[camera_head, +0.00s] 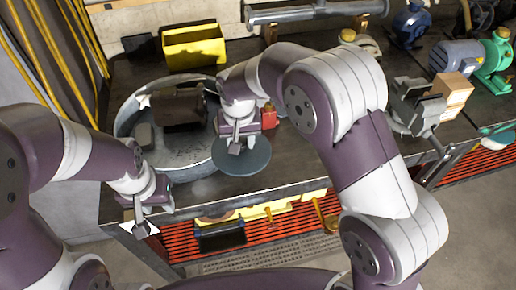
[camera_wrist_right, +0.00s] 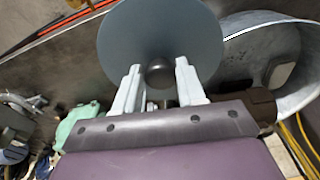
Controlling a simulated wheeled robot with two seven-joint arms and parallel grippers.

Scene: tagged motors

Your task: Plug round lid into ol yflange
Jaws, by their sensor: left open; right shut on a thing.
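The round lid (camera_head: 243,160) is a flat grey-blue disc. My right gripper (camera_head: 236,146) is shut on its central knob and holds it near the front rim of a round metal basin. In the right wrist view the lid (camera_wrist_right: 160,30) fills the upper middle, with its dark knob (camera_wrist_right: 160,75) between the fingers. A dark brown cylindrical part (camera_head: 180,107) lies in the basin, with a small grey block (camera_head: 144,136) to its left. I cannot tell which part is the flange. My left gripper (camera_head: 140,222) is open and empty at the bench's front left edge.
The metal basin (camera_head: 124,121) stands on the dark bench (camera_head: 290,172). A yellow bin (camera_head: 195,47) is behind it, and a small red object (camera_head: 269,116) is to its right.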

